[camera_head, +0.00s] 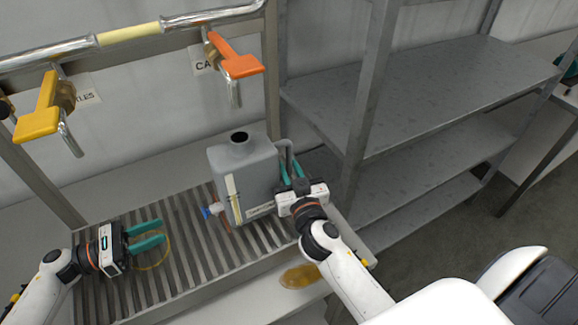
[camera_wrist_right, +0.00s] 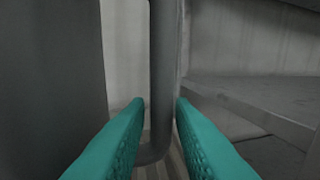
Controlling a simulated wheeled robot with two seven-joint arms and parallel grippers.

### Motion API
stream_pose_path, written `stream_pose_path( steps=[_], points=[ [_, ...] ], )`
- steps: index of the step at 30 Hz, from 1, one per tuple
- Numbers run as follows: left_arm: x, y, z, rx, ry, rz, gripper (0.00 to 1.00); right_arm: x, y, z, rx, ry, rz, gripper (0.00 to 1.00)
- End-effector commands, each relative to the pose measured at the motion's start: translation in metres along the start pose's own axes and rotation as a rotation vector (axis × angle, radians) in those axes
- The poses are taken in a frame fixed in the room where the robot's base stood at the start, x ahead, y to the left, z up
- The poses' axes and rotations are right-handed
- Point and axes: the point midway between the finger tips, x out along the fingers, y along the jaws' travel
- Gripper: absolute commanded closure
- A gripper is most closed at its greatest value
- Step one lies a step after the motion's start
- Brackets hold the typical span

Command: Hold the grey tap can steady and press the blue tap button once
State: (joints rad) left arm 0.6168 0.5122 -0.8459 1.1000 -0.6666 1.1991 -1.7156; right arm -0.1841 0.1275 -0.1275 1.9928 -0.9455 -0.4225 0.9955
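The grey tap can (camera_head: 255,171) stands upright on a slatted rack, its round mouth on top and its handle (camera_head: 291,151) on the right. A small tap with a blue button (camera_head: 206,212) sticks out low on its left side. My right gripper (camera_head: 291,164) is at the handle. In the right wrist view the handle (camera_wrist_right: 163,70) runs between the teal fingers (camera_wrist_right: 160,99), with a gap on the left; firm contact is not visible. My left gripper (camera_head: 163,231) is open and empty over the rack, left of the blue button and apart from it.
A pipe with a yellow valve lever (camera_head: 40,108) and an orange one (camera_head: 236,62) hangs above the rack (camera_head: 190,262). A thin yellowish ring (camera_head: 152,266) is below my left gripper. An amber puddle (camera_head: 300,276) lies on the front ledge. Grey shelves (camera_head: 430,95) stand right.

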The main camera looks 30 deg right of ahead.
Motion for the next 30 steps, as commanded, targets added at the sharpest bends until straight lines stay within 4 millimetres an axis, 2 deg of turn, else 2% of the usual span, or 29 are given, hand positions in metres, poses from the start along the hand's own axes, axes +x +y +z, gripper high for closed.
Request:
stream_pose_path(
  steps=[4, 14, 18, 30],
  points=[
    [0.0, 0.0, 0.0, 0.0, 0.0, 0.0, 0.64, 0.0124, -0.0001, 0.0006, 0.0, -0.001, 0.0, 0.78],
    [0.0, 0.0, 0.0, 0.0, 0.0, 0.0, 0.64, 0.0155, -0.0004, -0.0001, 0.001, 0.001, -0.001, 0.78],
    [0.0, 0.0, 0.0, 0.0, 0.0, 0.0, 0.64, 0.0154, -0.0004, 0.0, 0.001, 0.001, -0.001, 1.0],
    [-0.0001, 0.0, 0.0, 0.0, 0.0, 0.0, 0.64, 0.0152, -0.0003, 0.0001, 0.001, 0.0, -0.001, 1.0]
  ],
)
